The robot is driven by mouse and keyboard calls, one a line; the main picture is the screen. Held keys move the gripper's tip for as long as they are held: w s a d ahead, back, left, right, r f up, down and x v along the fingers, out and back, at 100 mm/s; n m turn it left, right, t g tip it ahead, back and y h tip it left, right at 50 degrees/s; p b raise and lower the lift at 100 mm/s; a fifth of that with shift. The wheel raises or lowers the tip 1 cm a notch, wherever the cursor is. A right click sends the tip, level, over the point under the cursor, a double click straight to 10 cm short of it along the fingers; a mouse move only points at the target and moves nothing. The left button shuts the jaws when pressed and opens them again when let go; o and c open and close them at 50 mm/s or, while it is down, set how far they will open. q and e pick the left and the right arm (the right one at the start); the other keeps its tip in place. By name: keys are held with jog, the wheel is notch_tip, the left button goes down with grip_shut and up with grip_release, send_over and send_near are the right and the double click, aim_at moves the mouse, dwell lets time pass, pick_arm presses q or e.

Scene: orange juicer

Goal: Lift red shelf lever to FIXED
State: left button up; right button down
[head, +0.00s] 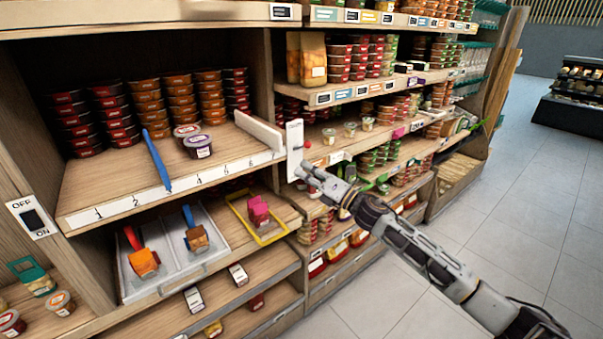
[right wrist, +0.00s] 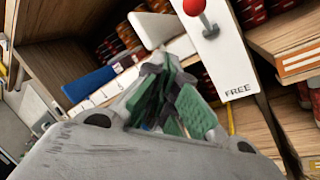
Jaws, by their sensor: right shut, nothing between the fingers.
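The red lever knob (head: 307,144) sticks out from a white upright panel (head: 294,135) on the post at the right end of the numbered shelf. In the right wrist view, the knob (right wrist: 193,7) is at the top edge on a short grey stem. The panel (right wrist: 222,60) there reads FREE at its lower end; its upper end is out of frame, and I cannot read FIXED. My right gripper (head: 306,169) is just below the knob in the head view, shut and empty. Its green-padded fingers (right wrist: 172,98) show apart from the knob in the wrist view. My left gripper is not in view.
The numbered wooden shelf (head: 105,190) holds stacked tubs and a blue divider (head: 157,162). A white divider (head: 259,131) lies near the panel. Below are a white tray (head: 180,262) and a yellow-framed tray (head: 268,238). Open tiled floor (head: 510,200) lies to the right.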

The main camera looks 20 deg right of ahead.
jog(key=s+d+r+b, duration=0.1)
jog(key=s+d+r, duration=0.2)
jog(key=s+d, duration=0.1)
jog(key=shift+s+r, duration=0.3)
jog(key=shift+s, duration=0.55)
jog(key=shift+d, duration=0.1)
jog(key=shift+m, duration=0.3)
